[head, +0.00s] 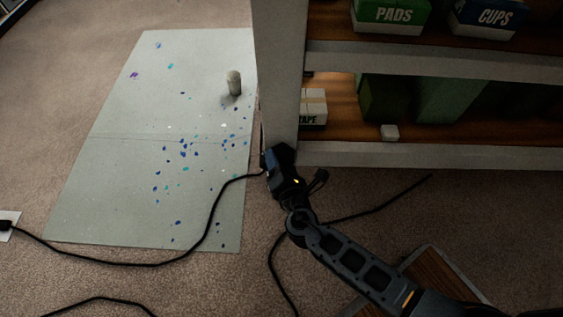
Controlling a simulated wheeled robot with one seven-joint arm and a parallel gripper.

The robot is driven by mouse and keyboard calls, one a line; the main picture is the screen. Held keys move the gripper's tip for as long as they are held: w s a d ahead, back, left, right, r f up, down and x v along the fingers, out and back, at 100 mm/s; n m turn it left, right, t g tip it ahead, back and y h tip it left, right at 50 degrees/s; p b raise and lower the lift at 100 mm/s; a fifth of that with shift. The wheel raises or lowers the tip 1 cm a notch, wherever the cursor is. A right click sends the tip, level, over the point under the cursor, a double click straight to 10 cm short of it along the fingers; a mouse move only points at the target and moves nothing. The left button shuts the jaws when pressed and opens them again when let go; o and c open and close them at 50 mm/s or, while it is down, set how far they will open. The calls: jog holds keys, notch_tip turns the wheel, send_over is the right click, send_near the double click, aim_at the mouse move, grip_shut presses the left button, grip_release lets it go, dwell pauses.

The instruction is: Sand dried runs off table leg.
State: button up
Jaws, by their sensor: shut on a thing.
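A pale, square leg (277,70) stands at the left corner of a shelved table. My gripper (277,166) is low down at the foot of this leg, shut on a dark corded tool (269,164), probably a sander. The tool is at or very close to the leg's lower end; I cannot tell whether it touches. My gripper and the tool cover part of the leg's foot. I cannot make out any dried runs on the faces of the leg that show.
A black cord (160,264) runs from the tool to a white socket plate (5,227). A paint-spotted sheet (110,130) bears a grey cylinder (234,84).

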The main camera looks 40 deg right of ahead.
jog(key=shift+s+a+f, duration=0.1)
jog(key=shift+s+a, duration=0.45)
jog(key=shift+s, duration=0.2)
jog(key=shift+s+a+f, duration=0.1)
jog(key=shift+s+a, duration=0.4)
jog(key=shift+s, duration=0.3)
jog(key=shift+s+a, duration=0.55)
jog(key=shift+s, duration=0.2)
jog(key=shift+s, duration=0.1)
jog(key=shift+s+a, duration=0.85)
jog(key=shift+s, duration=0.3)
